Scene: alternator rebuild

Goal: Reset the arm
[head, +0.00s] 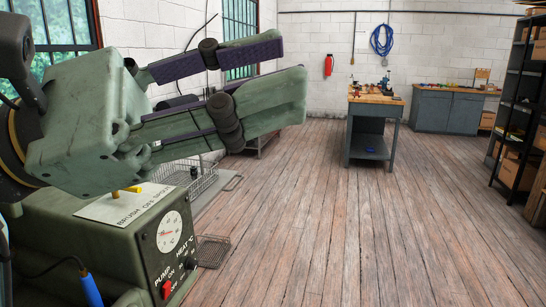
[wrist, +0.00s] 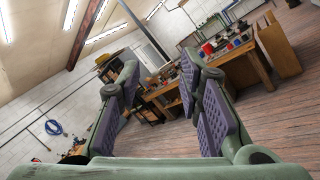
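My gripper (head: 288,62) is at the upper left of the head view, green with purple ribbed pads, pointing right. Its two fingers are apart with nothing between them. In the wrist view my gripper (wrist: 158,72) also shows open and empty, with a clear gap between the pads. The arm behind the gripper is mostly out of view.
A wire basket (head: 197,181) stands beyond the machine. A small workbench (head: 374,98) with parts on it stands mid-room. A grey cabinet (head: 447,112) is at the back, a dark shelf (head: 513,100) with boxes at right. The wooden floor (head: 310,220) between is clear.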

